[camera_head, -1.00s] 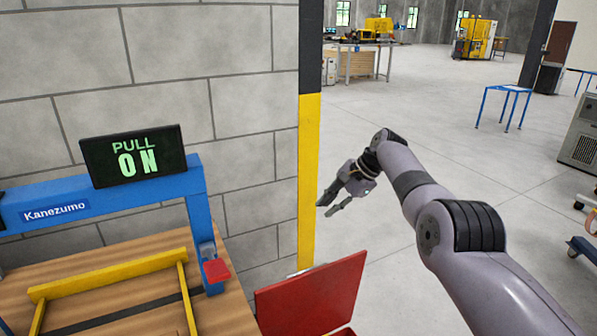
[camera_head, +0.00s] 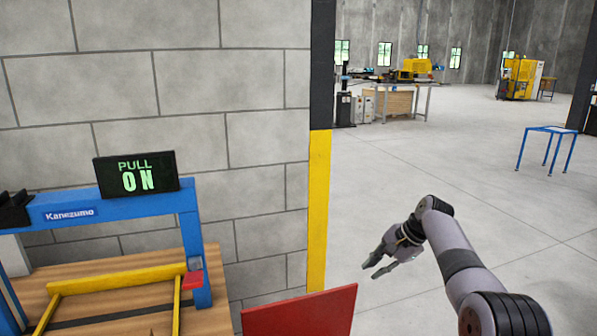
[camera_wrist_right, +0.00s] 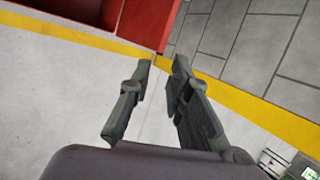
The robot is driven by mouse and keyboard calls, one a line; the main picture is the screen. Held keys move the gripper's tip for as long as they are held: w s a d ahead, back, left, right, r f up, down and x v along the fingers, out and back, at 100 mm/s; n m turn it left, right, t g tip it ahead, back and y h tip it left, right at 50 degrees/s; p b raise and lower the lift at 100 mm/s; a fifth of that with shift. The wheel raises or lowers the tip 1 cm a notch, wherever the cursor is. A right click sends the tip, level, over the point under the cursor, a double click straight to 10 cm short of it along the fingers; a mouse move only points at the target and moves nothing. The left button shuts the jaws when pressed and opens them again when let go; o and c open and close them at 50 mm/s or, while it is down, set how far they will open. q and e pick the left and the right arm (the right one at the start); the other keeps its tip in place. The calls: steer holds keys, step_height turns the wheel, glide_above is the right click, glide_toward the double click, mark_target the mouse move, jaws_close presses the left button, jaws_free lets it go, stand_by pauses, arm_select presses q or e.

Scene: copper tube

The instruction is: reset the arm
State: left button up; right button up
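My right gripper (camera_head: 376,268) hangs over bare floor to the right of the yellow and black post, apart from it. In the right wrist view the gripper (camera_wrist_right: 160,66) shows two dark fingers with a clear gap and nothing between them. It is open and empty. My right arm comes in from the lower right. My left gripper is not in view. No copper tube can be made out.
A blue frame (camera_head: 110,207) with a lit "PULL ON" sign (camera_head: 136,175) stands on a wooden bench (camera_head: 150,325) at left. A yellow bar frame (camera_head: 115,277) lies there. A red panel (camera_head: 300,312) is near the post (camera_head: 318,210). Open floor lies right.

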steer(key=s+d+f+n+h, duration=0.1)
steer(key=s+d+f, duration=0.15)
steer(key=f, duration=0.45)
steer(key=s+d+f+n+h, duration=0.1)
steer(key=s+f+n, duration=0.1)
steer(key=s+f, duration=0.3)
steer(key=s+f+n+h, duration=0.2)
steer(key=s+f+n, duration=0.2)
steer(key=s+f, duration=0.8)
steer(key=s+a+r+n, duration=0.1)
steer(key=s+r+n, duration=0.25)
steer(key=s, duration=1.15)
steer(key=s+a+r+n, duration=0.2)
steer(key=s+r+n, duration=0.15)
steer(key=s, duration=1.15)
step_height(320, 180, down, 26)
steer(key=s+g, duration=0.1)
steer(key=s, duration=0.1)
steer(key=s+d+f+g+h, duration=0.1)
steer(key=s+d+f, duration=0.2)
steer(key=s+f, duration=1.3)
steer(key=shift+s+f+n, duration=0.15)
steer(key=shift+n, duration=0.15)
